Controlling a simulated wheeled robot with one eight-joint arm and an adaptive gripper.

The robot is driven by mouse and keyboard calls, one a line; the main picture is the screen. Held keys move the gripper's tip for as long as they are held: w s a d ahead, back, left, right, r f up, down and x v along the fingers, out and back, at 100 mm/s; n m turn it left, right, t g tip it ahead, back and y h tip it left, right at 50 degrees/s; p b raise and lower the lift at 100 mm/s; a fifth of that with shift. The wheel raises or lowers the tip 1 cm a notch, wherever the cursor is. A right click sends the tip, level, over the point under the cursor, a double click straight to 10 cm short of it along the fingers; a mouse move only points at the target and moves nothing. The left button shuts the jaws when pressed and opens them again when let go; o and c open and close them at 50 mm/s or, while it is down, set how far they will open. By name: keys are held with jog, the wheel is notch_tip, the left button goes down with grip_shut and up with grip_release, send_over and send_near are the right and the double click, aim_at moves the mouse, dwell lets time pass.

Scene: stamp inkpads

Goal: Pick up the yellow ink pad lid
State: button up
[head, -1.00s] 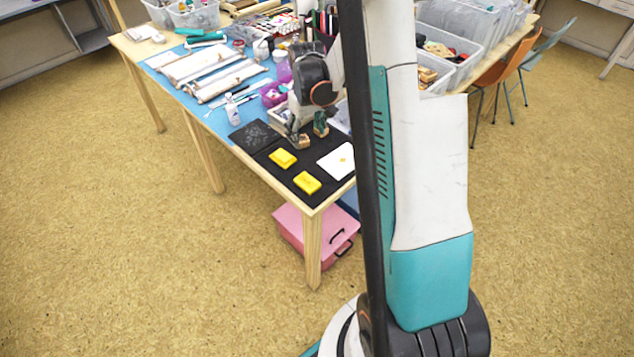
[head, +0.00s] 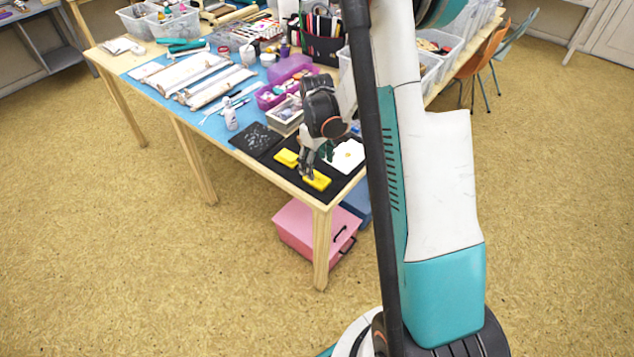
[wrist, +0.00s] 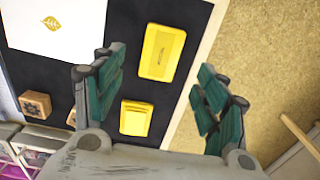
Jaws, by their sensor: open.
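Two yellow ink pad pieces lie on the black mat. One is a flat rectangle with faint lettering (wrist: 162,52), near the table's edge; it also shows in the head view (head: 317,181). The other is a smaller-looking yellow block (wrist: 135,118), seen farther back in the head view (head: 285,158). I cannot tell for certain which is the lid; the lettered piece looks like one. My gripper (wrist: 162,62) is open and empty above the lettered piece, its fingers on either side of it in the wrist view. The gripper also shows in the head view (head: 317,166).
A white sheet with a yellow leaf print (wrist: 60,22) lies beside the pads. A wooden stamp (wrist: 35,104) stands at left in the wrist view. A dark speckled sheet (head: 255,139) and a white bottle (head: 231,117) are farther left. Floor lies beyond the table edge.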

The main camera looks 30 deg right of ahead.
aim_at(317, 178)
jog(key=shift+f+b, duration=1.35)
jog(key=shift+f, duration=1.45)
jog(key=shift+r, duration=0.1)
jog(key=c, duration=0.9)
